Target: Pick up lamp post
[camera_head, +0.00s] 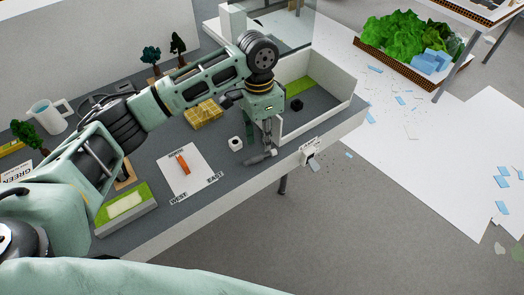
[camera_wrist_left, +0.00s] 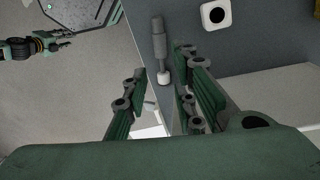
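The lamp post (camera_head: 257,159) is a small grey post lying on the dark grey table near its front edge, below my left gripper (camera_head: 268,143). In the left wrist view the lamp post (camera_wrist_left: 159,44) shows as a grey cylinder with a thin neck and a white end. My left gripper (camera_wrist_left: 162,66) is open there, its fingers apart, with the white end seen between the fingertips. Nothing is held. An arm end (camera_wrist_left: 45,46), perhaps of my right arm, shows small at the upper left of that view; its fingers are too small to read.
A white block with a dark hole (camera_head: 235,144) stands just left of the lamp post. A low white wall (camera_head: 318,118) stands close on the right. A white sheet with an orange piece (camera_head: 182,163) and yellow blocks (camera_head: 203,113) lie further left.

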